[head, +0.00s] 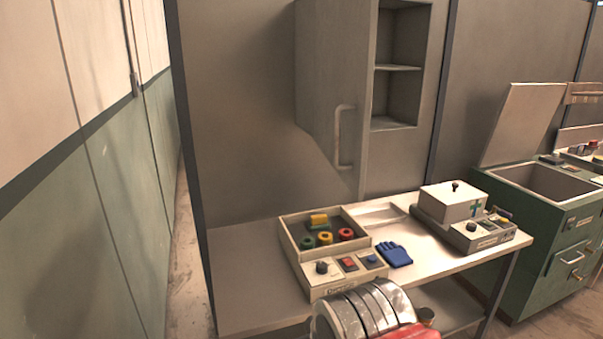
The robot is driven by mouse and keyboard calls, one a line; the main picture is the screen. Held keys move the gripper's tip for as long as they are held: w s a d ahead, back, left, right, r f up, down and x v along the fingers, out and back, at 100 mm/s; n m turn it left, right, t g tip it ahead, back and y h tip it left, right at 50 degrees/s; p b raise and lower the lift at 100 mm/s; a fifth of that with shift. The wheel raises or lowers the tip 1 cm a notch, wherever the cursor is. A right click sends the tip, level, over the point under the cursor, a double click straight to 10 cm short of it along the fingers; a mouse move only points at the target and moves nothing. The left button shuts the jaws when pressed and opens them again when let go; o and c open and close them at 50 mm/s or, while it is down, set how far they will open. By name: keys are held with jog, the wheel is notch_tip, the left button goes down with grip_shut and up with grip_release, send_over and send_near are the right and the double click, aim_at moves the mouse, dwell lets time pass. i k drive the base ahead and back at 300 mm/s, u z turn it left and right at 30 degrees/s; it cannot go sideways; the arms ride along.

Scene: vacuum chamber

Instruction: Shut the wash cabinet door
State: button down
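A grey wall cabinet (401,95) hangs above the table, with its shelves showing. It appears to be the wash cabinet. Its door (325,70) stands open, swung out to the left and toward me. A vertical bar handle (341,137) is on the door near its lower right edge. The shelves that show look empty; part of the inside is hidden behind the door. My gripper does not show.
Below stands a table (250,285) bearing a tray (292,243) of coloured pieces, a blue glove (394,254) and a white box (452,203). Rounded metal segments, perhaps mine, fill the bottom middle. A green basin unit (535,240) stands right. A panelled wall (85,170) is left.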

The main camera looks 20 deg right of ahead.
aim_at(345, 30)
jog(key=u, duration=0.5)
jog(key=i, duration=0.9)
jog(key=u, duration=0.35)
